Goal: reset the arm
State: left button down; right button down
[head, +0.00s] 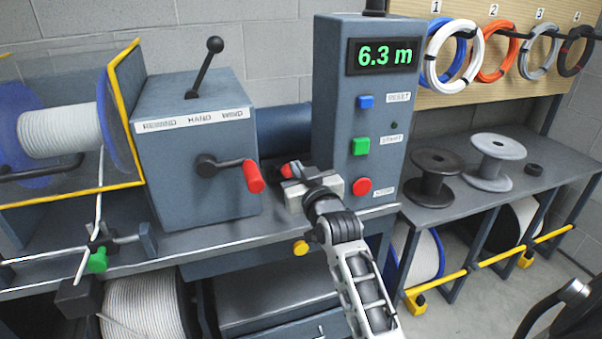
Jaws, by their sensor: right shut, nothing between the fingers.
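My right gripper (292,173) is in front of the grey machine, low and left of the control column. It is shut and empty, and its arm comes up from the bottom. A small red part shows at its tips; I cannot tell whether it belongs to the gripper. The red-handled crank (253,176) is just to its left, seemingly apart from it. The control column (337,110) has a green display (385,56) reading 6.3 m, a blue button (365,102), a green button (361,146) and a red button (361,186). My left gripper is not in view.
A black lever (206,66) stands on the grey box (190,110). A spool of white cable (60,132) sits behind a yellow-edged guard at left. Two empty reels, dark (434,178) and grey (494,160), stand on the right bench. Coils hang above it.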

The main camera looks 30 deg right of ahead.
jog(key=shift+v, duration=0.8)
jog(key=s+a+f+n+g+y, duration=0.2)
jog(key=s+a+f+g+y, duration=0.1)
jog(key=s+a+f, duration=0.6)
jog(key=s+a+f+n+g+y, duration=0.2)
jog(key=s+a+f+g+y, duration=0.2)
jog(key=s+a+f, duration=0.6)
jog(key=s+f, duration=0.3)
jog(key=s, duration=0.2)
jog(key=shift+s+a, duration=0.15)
